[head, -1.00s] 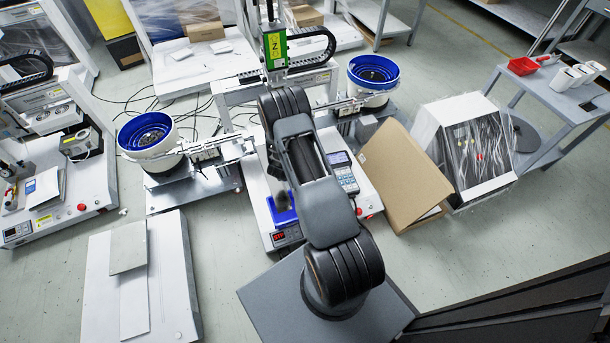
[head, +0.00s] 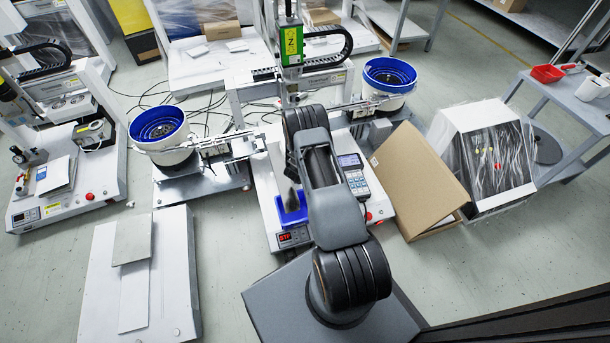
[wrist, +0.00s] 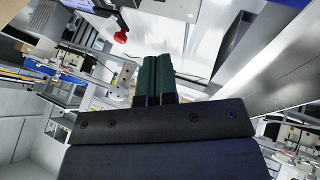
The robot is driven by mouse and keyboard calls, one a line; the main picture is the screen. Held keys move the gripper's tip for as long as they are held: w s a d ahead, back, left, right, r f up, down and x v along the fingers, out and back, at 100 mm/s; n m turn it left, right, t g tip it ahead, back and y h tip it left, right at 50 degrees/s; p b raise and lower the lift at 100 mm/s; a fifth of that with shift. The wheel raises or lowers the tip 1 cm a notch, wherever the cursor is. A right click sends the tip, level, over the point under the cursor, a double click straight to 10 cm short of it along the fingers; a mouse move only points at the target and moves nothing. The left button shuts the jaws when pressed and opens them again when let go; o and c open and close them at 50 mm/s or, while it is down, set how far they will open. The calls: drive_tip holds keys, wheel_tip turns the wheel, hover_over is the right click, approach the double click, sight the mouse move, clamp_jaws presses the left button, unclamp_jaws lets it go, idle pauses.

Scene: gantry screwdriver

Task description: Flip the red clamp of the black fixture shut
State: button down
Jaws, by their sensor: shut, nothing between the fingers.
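My gripper (wrist: 158,62) shows in the wrist view with its two dark green fingers side by side, shut and empty. A rounded red part (wrist: 121,37) sits up and to the left of the fingertips, apart from them in the picture, next to a dark piece. I cannot tell whether this is the red clamp or a button. In the head view my arm covers the middle of the central machine (head: 268,190), and I cannot make out the black fixture or its clamp there. The fingertips are not clear in the head view.
A blue tray (head: 289,213) and a grey handheld meter (head: 355,178) are on the central machine beside my arm. Bowl feeders with blue rims stand left (head: 158,128) and right (head: 389,75). A cardboard box (head: 418,182) leans at the right.

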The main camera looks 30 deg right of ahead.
drive_tip(key=b+x, duration=0.1)
drive_tip(key=x, duration=0.2)
drive_tip(key=shift+d+f, duration=0.1)
drive_tip(key=shift+f, duration=0.25)
drive_tip(key=shift+w+d+b, duration=0.15)
drive_tip(key=shift+d+b, duration=0.4)
drive_tip(key=shift+d, duration=0.55)
drive_tip(key=shift+d+r+b, duration=0.15)
drive_tip(key=shift+d+b, duration=0.15)
drive_tip(key=shift+d, duration=0.65)
